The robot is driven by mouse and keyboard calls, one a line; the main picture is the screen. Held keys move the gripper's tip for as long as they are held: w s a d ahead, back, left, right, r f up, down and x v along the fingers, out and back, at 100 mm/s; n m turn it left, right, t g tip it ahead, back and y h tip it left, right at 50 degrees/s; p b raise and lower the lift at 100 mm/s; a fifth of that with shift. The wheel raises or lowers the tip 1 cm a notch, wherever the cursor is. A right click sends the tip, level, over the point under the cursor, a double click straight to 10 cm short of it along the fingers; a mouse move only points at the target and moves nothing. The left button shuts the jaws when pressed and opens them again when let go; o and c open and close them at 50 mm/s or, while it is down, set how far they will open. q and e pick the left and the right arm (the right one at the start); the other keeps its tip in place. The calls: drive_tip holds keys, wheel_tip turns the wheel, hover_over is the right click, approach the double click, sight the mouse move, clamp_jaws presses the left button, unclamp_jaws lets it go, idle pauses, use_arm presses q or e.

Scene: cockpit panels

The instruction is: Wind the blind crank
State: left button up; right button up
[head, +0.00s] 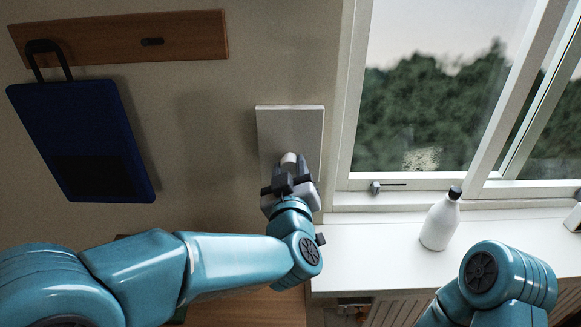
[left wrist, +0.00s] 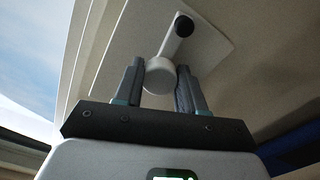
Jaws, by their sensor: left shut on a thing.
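The blind crank (left wrist: 178,42) shows in the left wrist view as a short pale arm with a black round end and a white round knob, in front of a pale wall plate (left wrist: 215,42). In the head view the plate (head: 290,122) is on the wall left of the window, and the white knob (head: 289,158) shows just above my fingers. My left gripper (head: 289,173) is shut on the crank's white knob, with one finger on each side of it in the left wrist view (left wrist: 160,72). In the head view the gripper hides most of the crank. My right gripper is out of view.
A white bottle with a black cap (head: 440,220) stands on the white sill (head: 380,245) right of my left gripper. A window latch (head: 376,188) is on the frame. A dark blue bag (head: 85,140) hangs from a wooden rail (head: 120,40) at the left.

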use_arm(q)
drive_tip(key=shift+f+m, duration=0.1)
drive_tip(key=shift+m, duration=0.3)
drive_tip(key=o, duration=1.1)
drive_tip(key=shift+c, duration=0.2)
